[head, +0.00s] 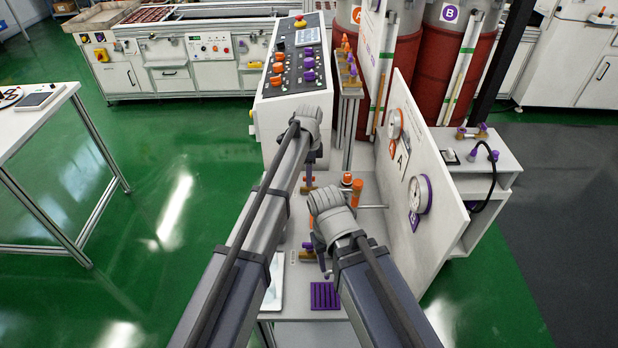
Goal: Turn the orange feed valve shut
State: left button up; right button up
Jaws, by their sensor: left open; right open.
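The orange feed valve (306,189), a small brass body with an orange handle, sits on the white bench top and is partly hidden by my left arm and gripper. My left gripper (310,166) is open, pointing down just above the valve; whether its fingers touch the handle I cannot tell. My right gripper (324,266) is open and low, beside a second brass valve with a purple handle (308,246), which it partly hides.
Orange fittings (357,186) stand between arms and panel. A control console (292,85) is behind. A purple slotted block (325,296) lies in front.

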pick_arm(q)
grip_shut()
jog(key=shift+n, duration=0.4)
jog(key=n, duration=0.3)
jog(key=shift+n, duration=0.4)
jog(key=n, duration=0.4)
jog(key=shift+n, duration=0.3)
jog(key=n, duration=0.4)
jog(key=shift+n, duration=2.2)
